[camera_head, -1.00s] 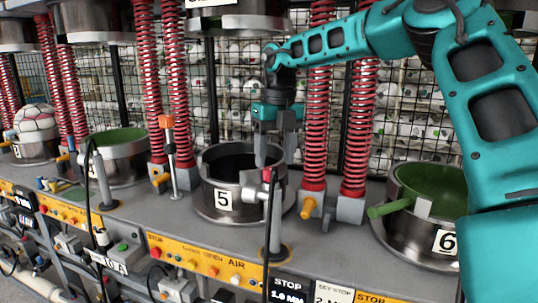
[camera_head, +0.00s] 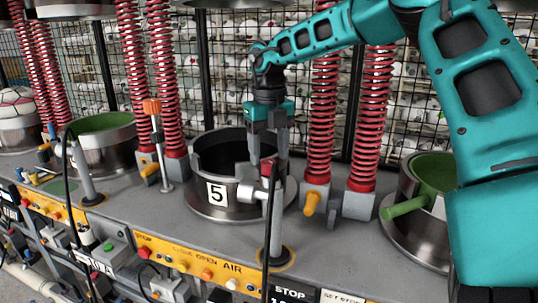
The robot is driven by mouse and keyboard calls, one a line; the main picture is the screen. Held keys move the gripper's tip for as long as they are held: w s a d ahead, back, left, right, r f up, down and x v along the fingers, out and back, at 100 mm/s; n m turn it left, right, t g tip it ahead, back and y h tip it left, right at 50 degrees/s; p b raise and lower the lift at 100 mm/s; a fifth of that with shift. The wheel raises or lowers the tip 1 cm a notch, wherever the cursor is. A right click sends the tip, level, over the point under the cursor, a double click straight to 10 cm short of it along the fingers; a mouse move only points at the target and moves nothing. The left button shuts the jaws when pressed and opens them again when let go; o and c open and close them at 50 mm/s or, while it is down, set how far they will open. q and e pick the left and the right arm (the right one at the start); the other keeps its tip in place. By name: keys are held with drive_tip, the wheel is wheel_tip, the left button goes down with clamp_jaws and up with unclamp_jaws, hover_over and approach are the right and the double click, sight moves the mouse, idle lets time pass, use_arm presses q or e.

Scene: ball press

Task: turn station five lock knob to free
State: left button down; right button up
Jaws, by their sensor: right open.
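The station five pot (camera_head: 213,212) is a steel ring with a dark inside and a "5" label on its front. A post (camera_head: 276,235) stands at its front right, with a grey cross-piece (camera_head: 252,192) and a small red-tipped part (camera_head: 268,168) near its top. I cannot tell for certain which part is the lock knob. My right gripper (camera_head: 268,158) points down over the pot's right side, its fingers apart around the top of the post. It looks empty; whether it touches the post cannot be told. My left gripper is not in view.
Red springs (camera_head: 321,110) and an orange knob (camera_head: 311,203) stand right of the pot. The station six pot (camera_head: 412,235) with a green handle is farther right. An orange-topped rod (camera_head: 157,140) stands left. A yellow button panel (camera_head: 195,262) runs along the front.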

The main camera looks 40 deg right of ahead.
drive_tip(key=shift+f, duration=0.8)
drive_tip(key=c, duration=1)
